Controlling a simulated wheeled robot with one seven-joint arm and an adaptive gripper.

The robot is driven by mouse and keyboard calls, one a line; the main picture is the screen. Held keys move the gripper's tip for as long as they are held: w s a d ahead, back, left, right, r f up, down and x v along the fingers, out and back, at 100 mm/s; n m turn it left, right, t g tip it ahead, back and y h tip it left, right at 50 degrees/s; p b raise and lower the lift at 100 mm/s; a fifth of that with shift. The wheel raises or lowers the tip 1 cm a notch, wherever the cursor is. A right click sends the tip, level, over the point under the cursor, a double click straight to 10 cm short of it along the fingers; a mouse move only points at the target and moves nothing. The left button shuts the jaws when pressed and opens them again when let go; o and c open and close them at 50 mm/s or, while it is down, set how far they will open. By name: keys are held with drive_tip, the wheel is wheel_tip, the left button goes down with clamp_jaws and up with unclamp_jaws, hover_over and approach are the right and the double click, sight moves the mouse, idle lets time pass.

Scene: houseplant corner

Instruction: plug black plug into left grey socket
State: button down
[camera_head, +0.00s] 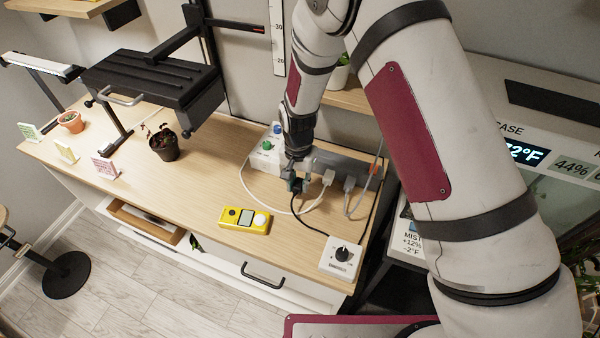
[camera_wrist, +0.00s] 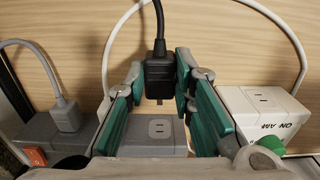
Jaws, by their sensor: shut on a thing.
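The black plug (camera_wrist: 159,78) is between the green-padded fingers of my gripper (camera_wrist: 160,90), which is shut on it. Its black cord rises from its top in the wrist view. The grey power strip (camera_wrist: 145,148) lies below in that view, with one bare socket (camera_wrist: 159,128) showing just under the plug. The plug appears apart from this socket. In the head view my gripper (camera_head: 294,184) is at the left end of the grey strip (camera_head: 345,163), and the plug is mostly hidden there.
A grey plug (camera_head: 349,184) and a white plug (camera_head: 328,178) sit at the strip to the right. A white socket box (camera_head: 266,151) with green and blue knobs stands left. The black cord runs to a white dial box (camera_head: 342,256). A yellow meter (camera_head: 245,219) lies in front.

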sight(302, 178)
drive_tip(key=shift+w+d+f+b, duration=0.25)
drive_tip(key=shift+w+f+b, duration=0.35)
drive_tip(key=shift+w, duration=0.15)
drive_tip(key=shift+w+d+f+b, duration=0.25)
drive_tip(key=shift+w+f+b, duration=0.3)
drive_tip(key=shift+w, duration=0.2)
drive_tip(key=shift+w+d+r+b, duration=0.1)
drive_tip(key=shift+w+d+b, duration=0.25)
drive_tip(key=shift+w, duration=0.35)
drive_tip(key=shift+w+d+r+b, duration=0.15)
drive_tip(key=shift+w+b, duration=0.25)
drive_tip(key=shift+w, duration=0.25)
drive_tip(key=shift+w+d+f+b, duration=0.1)
drive_tip(key=shift+w+d+b, duration=0.15)
drive_tip(key=shift+w+b, duration=0.3)
drive_tip(key=shift+w, duration=0.1)
drive_tip(key=c, duration=1.3)
unclamp_jaws()
wheel_tip(302, 178, up, 12)
